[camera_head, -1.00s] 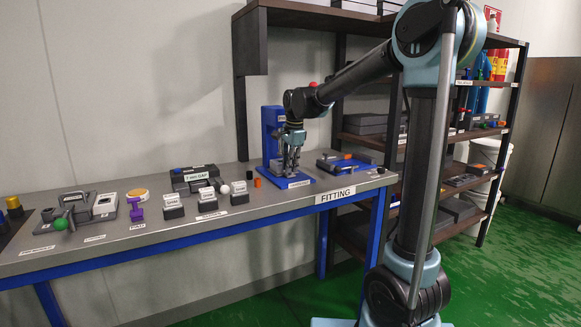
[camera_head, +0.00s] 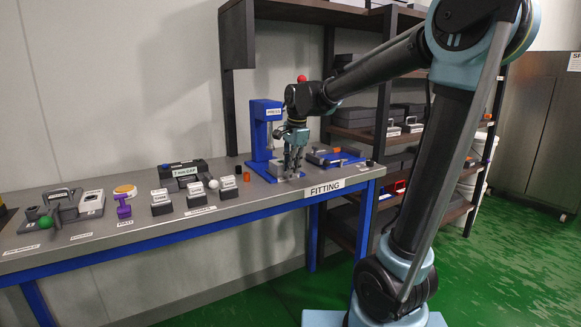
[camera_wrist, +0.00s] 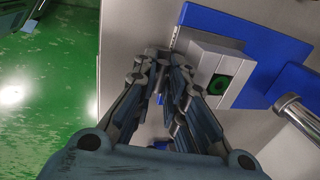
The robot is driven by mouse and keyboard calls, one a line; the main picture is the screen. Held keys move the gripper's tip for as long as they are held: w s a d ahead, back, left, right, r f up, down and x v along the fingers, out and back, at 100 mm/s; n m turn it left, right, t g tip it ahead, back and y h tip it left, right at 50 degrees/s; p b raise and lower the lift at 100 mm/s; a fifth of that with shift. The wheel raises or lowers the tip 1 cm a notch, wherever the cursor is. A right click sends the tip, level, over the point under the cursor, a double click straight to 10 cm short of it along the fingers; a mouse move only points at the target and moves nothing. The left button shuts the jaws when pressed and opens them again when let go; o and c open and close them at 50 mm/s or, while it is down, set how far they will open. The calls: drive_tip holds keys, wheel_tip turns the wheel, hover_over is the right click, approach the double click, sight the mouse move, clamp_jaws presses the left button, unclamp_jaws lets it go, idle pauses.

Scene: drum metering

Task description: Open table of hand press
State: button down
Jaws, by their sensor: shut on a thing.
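The hand press (camera_head: 266,125) is a blue upright stand with a label, on a blue base at the back of the bench. Its table is a grey sliding block (camera_wrist: 207,48) with a round green-marked hole, seen in the wrist view on the blue base plate (camera_wrist: 255,40). My gripper (camera_head: 292,175) is low in front of the press column. In the wrist view my gripper (camera_wrist: 163,58) has its fingers closed together at the block's front edge. The part between the fingertips is mostly hidden by them.
A blue tray with grey parts (camera_head: 348,155) stands close right of my gripper. An orange cap (camera_head: 246,177), labelled dark blocks (camera_head: 196,196) and a purple item (camera_head: 123,207) are to the left. A shelf rack (camera_head: 372,135) stands behind. The green floor in front is clear.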

drive_tip(key=c, duration=1.9)
unclamp_jaws()
drive_tip(key=r, duration=0.4)
drive_tip(key=s+d+r, duration=0.1)
drive_tip(key=r, duration=0.6)
drive_tip(key=shift+s+d+r, duration=0.15)
drive_tip(key=shift+s+r, duration=0.25)
drive_tip(key=s+d+f+n, duration=0.3)
drive_tip(key=s+d+f, duration=0.4)
drive_tip(key=f, duration=0.2)
drive_tip(key=s+d+f+n, duration=0.4)
drive_tip(key=s+d+f, duration=0.4)
drive_tip(key=f, duration=0.1)
drive_tip(key=s+d+f+n+h, duration=0.1)
drive_tip(key=s+d+f+n, duration=0.3)
drive_tip(key=s+d+f, duration=0.4)
drive_tip(key=shift+s+d+f, duration=0.15)
drive_tip(key=shift+d+f, duration=0.05)
drive_tip(key=shift+f, duration=0.9)
